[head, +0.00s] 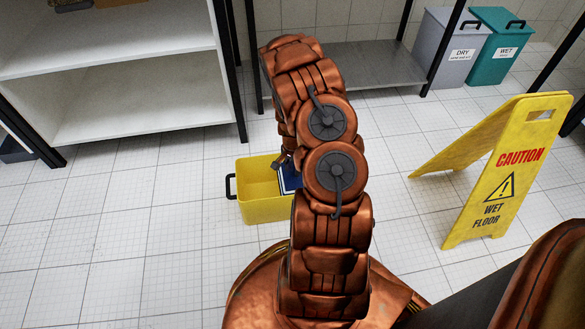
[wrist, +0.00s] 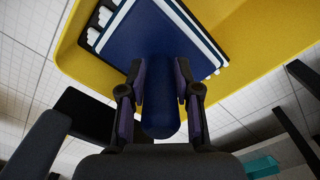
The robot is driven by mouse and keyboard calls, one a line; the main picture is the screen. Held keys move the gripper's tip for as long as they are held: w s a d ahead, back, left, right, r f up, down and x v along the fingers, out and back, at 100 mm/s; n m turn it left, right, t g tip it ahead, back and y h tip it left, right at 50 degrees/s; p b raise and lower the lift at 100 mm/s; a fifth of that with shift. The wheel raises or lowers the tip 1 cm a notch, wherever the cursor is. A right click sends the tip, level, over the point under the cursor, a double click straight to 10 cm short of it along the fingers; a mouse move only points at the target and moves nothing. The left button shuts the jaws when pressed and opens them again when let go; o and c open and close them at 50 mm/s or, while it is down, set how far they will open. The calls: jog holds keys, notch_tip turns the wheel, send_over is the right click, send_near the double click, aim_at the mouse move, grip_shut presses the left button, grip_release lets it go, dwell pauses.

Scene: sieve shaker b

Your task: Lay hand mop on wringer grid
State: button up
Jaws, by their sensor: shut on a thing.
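The hand mop (wrist: 150,32) has a flat blue head with white strands at its edges and a rounded blue handle. My gripper (wrist: 160,78) is shut on the handle in the wrist view. In the head view the blue mop (head: 290,179) shows at the right side of the yellow bucket (head: 262,208), partly behind my arm. The bucket also fills the background behind the mop in the wrist view (wrist: 270,32). The wringer grid cannot be made out. I cannot tell whether the mop touches the bucket or grid.
A yellow wet-floor sign (head: 508,180) stands on the right. White shelves (head: 130,100) stand at the left and a grey metal shelf (head: 370,65) behind. A grey bin (head: 450,45) and a teal bin (head: 497,50) stand back right. The tiled floor around the bucket is clear.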

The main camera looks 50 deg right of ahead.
jog(key=o, duration=1)
jog(key=shift+r, duration=0.1)
notch_tip(320, 180, up, 12)
jog(key=p, duration=0.3)
jog(key=shift+a+p, duration=0.1)
jog(key=shift+p, duration=0.3)
jog(key=s+a+r+n+g+y, duration=0.1)
jog(key=s+a+r+n, duration=0.25)
jog(key=a+r, duration=0.7)
jog(key=s+a+r+n+g, duration=0.1)
jog(key=s+a+r+n, duration=0.3)
jog(key=a+r, duration=0.65)
jog(key=s+a+r+n, duration=0.2)
jog(key=s+a+n, duration=0.1)
jog(key=s, duration=0.3)
jog(key=s+a+r+n+g, duration=0.1)
jog(key=s+a+r+n, duration=0.2)
jog(key=s+a, duration=0.2)
jog(key=s+a+r+n, duration=0.3)
jog(key=s+a, duration=0.1)
jog(key=s, duration=0.3)
jog(key=shift+r+g+h, duration=0.1)
jog(key=shift+g+h, duration=0.3)
